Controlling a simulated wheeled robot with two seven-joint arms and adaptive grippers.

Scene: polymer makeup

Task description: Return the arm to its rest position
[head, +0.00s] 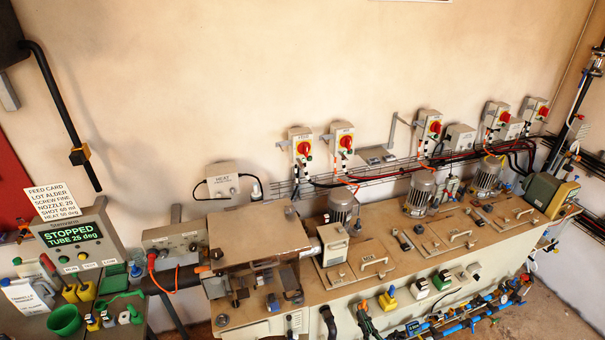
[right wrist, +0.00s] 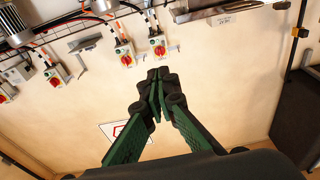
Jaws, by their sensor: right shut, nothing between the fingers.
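My right gripper (right wrist: 158,82) shows in the right wrist view, with green finger links and dark fingertips. The fingertips meet, and nothing is between them. Behind it is the bare wall, with the bench equipment toward the top of that tilted picture. I cannot make out the right gripper in the head view. My left gripper does not show in either view.
A long machine bench (head: 345,290) with several motors runs along the wall. Red-knobbed switch boxes (head: 301,144) hang above it. A control panel (head: 75,237) reads STOPPED. A green cup (head: 64,320) stands lower left. A black pipe (head: 62,108) hangs at left.

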